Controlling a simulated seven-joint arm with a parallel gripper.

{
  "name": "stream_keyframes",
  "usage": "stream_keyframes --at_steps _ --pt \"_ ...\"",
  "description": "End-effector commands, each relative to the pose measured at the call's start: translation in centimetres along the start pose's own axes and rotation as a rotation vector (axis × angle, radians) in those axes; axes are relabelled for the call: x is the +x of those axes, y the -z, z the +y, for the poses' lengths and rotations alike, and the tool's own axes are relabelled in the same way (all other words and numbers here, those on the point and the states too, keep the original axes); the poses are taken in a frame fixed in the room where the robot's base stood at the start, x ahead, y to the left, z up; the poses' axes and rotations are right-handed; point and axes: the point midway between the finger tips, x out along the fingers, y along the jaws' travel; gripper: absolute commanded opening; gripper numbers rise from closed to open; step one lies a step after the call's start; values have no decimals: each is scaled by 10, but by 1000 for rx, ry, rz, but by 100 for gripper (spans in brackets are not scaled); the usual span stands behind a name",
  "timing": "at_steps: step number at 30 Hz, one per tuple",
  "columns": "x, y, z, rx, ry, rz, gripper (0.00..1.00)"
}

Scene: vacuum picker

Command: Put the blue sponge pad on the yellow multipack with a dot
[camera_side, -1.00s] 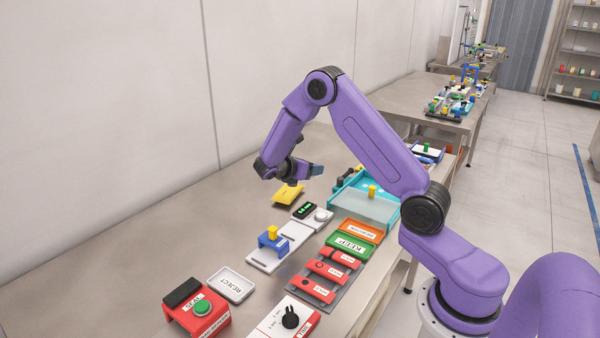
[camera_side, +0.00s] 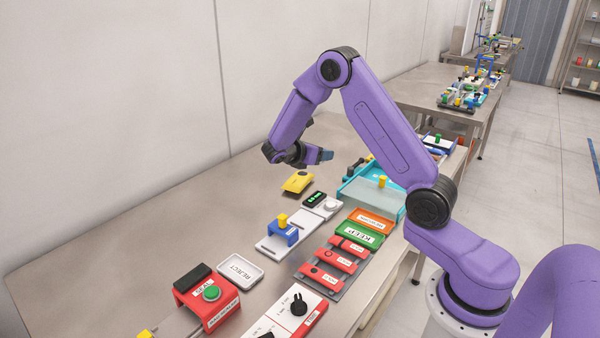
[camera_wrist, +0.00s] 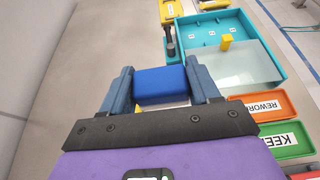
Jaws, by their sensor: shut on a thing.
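The blue sponge pad (camera_wrist: 162,86) is between the two fingers of my gripper (camera_wrist: 163,88) in the wrist view, held clear of the table. In the side view my gripper (camera_side: 322,155) is shut on it, above and a little right of the yellow multipack. The yellow multipack (camera_side: 297,184) lies on the bench with a dark dot on top. In the wrist view only a small yellow sliver (camera_wrist: 176,104) shows below the pad; the rest is hidden by the pad and gripper.
A teal tray (camera_side: 372,203) with a clear cover and a yellow knob stands right of the multipack. A scale with a green display (camera_side: 315,198), a blue fixture (camera_side: 281,235), and orange (camera_side: 372,222) and green (camera_side: 360,235) trays are nearer. The bench left of the multipack is bare.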

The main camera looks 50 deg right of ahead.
Motion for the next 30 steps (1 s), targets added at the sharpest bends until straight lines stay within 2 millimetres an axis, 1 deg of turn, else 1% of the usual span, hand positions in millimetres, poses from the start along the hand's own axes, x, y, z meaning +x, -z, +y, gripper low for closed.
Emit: stream_keyframes --at_steps 1,3,11,18,23,30 --pt "6 3 9 1 2 0 27" --pt "13 6 20 1 2 0 27" --pt "35 17 57 1 2 0 27" --pt "59 45 83 0 2 -1 27" --pt "68 56 95 0 1 -1 27" --pt "75 64 102 0 1 0 27"
